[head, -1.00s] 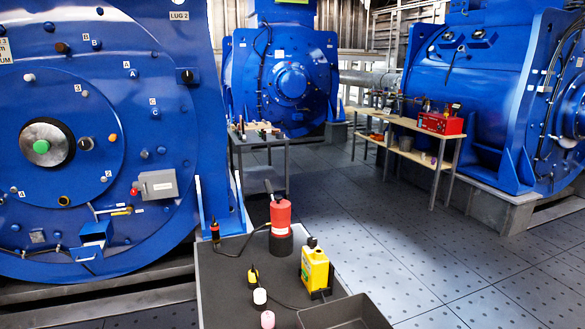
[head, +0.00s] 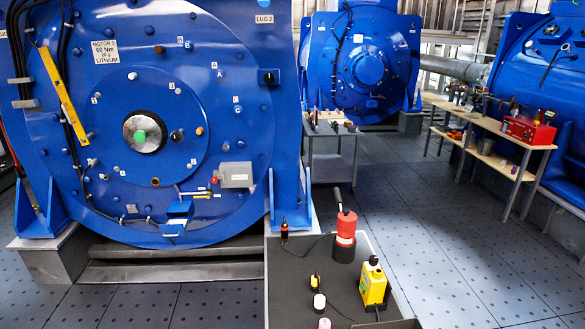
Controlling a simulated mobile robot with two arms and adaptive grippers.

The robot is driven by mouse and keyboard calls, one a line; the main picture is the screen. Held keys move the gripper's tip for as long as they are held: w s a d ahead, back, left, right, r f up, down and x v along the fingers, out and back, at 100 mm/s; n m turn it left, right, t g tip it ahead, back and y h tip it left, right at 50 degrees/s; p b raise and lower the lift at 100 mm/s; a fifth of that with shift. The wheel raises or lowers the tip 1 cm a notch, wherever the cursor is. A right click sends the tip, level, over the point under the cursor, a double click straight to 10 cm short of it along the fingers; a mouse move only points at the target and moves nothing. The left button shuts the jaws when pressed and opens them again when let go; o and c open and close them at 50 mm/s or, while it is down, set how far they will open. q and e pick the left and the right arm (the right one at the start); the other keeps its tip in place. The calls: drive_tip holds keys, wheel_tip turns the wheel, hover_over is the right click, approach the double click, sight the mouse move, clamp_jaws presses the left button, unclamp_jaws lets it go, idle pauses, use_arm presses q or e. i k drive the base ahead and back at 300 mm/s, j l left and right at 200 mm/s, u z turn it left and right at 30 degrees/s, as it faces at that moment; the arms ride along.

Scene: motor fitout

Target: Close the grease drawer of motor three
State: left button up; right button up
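Motor three (head: 62,150) is the big blue round motor at the left in the head view, with a white plate reading "MOTOR 3, 60 Nm, 20 g, LITHIUM". Low on its face, right of centre, a small blue box (head: 178,211) sticks out, with a pale handle (head: 173,234) at its lower front. It looks like the grease drawer and seems to stand out from the face; how far is hard to tell. Neither of my grippers is in view.
A grey box (head: 236,175) is mounted beside the drawer. Floor before the motor is clear.

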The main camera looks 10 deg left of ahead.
sight(174, 229)
drive_tip(key=u, duration=1.3)
drive_tip(key=i+j, duration=0.1)
drive_tip(key=j, duration=0.35)
drive_tip(key=i+j+z, duration=0.1)
drive_tip(key=j, duration=0.75)
drive_tip(key=i+j+z, duration=0.1)
drive_tip(key=i, duration=0.35)
drive_tip(key=i+j+z, duration=0.15)
drive_tip(key=i+j, duration=0.2)
drive_tip(key=i+j+z, duration=0.1)
drive_tip(key=i+j, duration=0.2)
drive_tip(key=i, duration=0.15)
